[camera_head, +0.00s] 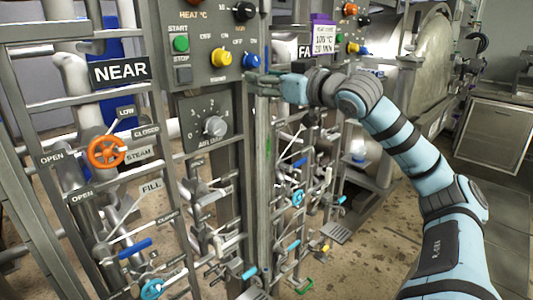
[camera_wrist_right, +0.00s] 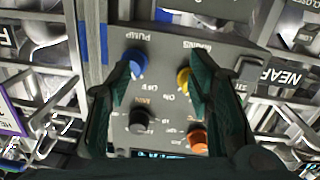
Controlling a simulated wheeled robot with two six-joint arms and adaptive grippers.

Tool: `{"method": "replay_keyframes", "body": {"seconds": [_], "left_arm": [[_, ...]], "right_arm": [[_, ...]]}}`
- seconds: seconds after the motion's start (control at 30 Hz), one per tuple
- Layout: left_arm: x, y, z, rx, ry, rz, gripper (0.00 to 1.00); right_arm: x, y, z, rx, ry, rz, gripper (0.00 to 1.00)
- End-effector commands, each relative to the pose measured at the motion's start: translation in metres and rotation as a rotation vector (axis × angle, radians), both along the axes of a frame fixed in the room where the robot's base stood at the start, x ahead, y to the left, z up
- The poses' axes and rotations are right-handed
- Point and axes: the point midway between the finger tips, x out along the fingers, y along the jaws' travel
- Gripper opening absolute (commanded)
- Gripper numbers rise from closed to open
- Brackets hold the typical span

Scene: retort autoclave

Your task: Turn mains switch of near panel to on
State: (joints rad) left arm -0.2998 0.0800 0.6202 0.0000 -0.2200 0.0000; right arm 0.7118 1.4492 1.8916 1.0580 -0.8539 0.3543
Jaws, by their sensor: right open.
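The near panel (camera_head: 205,35) is a grey upright plate, left of centre in the head view. Its mains switch (camera_head: 221,57) is a yellow knob with OFF and ON marks above it; its exact pointing is too small to tell. In the wrist view the panel appears upside down, and the yellow mains switch (camera_wrist_right: 183,80) is partly behind the right-hand finger. My right gripper (camera_head: 256,80) is by the panel's right edge, below and right of the knob. In the wrist view my right gripper (camera_wrist_right: 165,66) is open, with nothing held between its fingers.
A blue pump knob (camera_head: 250,60) sits right of the mains switch. A green start button (camera_head: 181,43), a black knob (camera_head: 243,11) and a grey dial (camera_head: 214,126) are also nearby. The NEAR sign (camera_head: 120,72) and pipe frames lie left; the far panel (camera_head: 352,25) stands behind my right arm.

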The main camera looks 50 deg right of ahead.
Motion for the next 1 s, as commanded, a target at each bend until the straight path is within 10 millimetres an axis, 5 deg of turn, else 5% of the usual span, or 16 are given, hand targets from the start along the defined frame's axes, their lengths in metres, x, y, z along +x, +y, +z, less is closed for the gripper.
{"method": "replay_keyframes", "body": {"seconds": [0.4,0.8,1.0], "left_arm": [[0.0,0.0,0.014,0.0,0.0,0.0,0.21],[0.0,0.0,0.023,0.0,0.0,0.0,0.21],[0.0,0.0,0.024,0.0,0.0,0.0,0.21]], "right_arm": [[0.058,-0.049,-0.098,0.103,0.083,-0.084,0.47],[0.079,-0.076,-0.203,0.149,0.192,-0.164,0.47],[0.08,-0.08,-0.229,0.154,0.221,-0.183,0.47]]}}
